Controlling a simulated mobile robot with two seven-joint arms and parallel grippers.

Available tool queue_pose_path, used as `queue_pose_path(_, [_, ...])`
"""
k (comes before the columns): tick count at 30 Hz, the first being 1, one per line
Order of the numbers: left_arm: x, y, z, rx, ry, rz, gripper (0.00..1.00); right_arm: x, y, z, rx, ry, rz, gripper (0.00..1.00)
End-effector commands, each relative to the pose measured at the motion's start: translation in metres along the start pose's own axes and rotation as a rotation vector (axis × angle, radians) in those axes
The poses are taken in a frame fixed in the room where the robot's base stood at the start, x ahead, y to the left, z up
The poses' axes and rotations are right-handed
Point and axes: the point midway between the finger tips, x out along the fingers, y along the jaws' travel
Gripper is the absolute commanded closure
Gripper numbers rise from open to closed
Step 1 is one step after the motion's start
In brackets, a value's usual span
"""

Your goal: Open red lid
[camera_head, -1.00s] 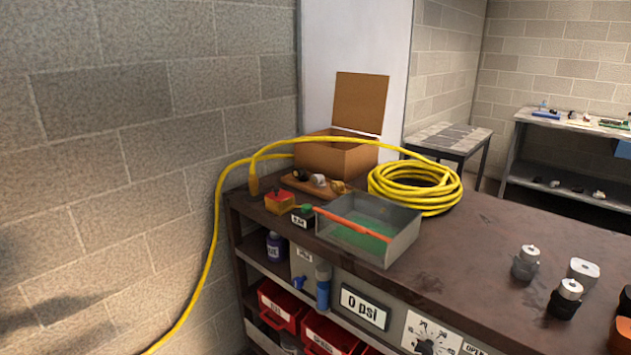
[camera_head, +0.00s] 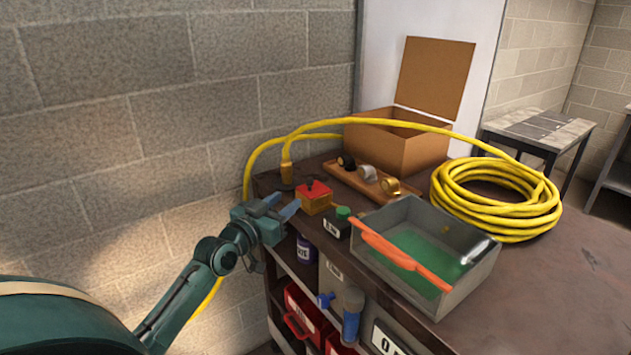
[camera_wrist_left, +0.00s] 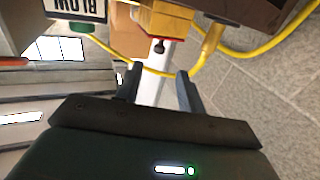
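A small yellow box with a red lid (camera_head: 314,188) and a dark knob on top sits at the back left corner of the workbench. My left gripper (camera_head: 283,205) is just left of the box, its two blue fingers spread and pointing toward it, with nothing between them. In the left wrist view the yellow box (camera_wrist_left: 165,20) is beyond the fingertips at the top, with a small red and black knob (camera_wrist_left: 158,46) below it. The open left gripper also shows there (camera_wrist_left: 160,76). The fingers appear apart from the box. My right gripper is not in view.
A small dark box with a green cap (camera_head: 338,222) and a grey tray (camera_head: 463,290) with an orange bar stand right of the yellow box. A yellow hose (camera_head: 285,160) arches behind it. A cardboard box (camera_head: 405,150) and a coiled hose (camera_head: 500,200) are farther back.

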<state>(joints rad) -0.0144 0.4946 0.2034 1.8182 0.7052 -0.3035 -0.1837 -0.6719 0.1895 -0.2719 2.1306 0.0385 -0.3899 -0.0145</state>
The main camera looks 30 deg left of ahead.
Motion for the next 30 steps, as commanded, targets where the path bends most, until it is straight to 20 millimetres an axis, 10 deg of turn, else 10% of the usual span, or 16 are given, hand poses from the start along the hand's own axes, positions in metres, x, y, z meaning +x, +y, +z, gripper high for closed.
queue_pose_path(15, [0.094, 0.001, 0.0, 0.0, 0.0, 0.0, 0.61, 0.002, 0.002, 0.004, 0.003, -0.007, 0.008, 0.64])
queue_pose_path(30, [0.11, 0.0, 0.0, 0.002, -0.001, 0.0, 0.61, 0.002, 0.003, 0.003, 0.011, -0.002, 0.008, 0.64])
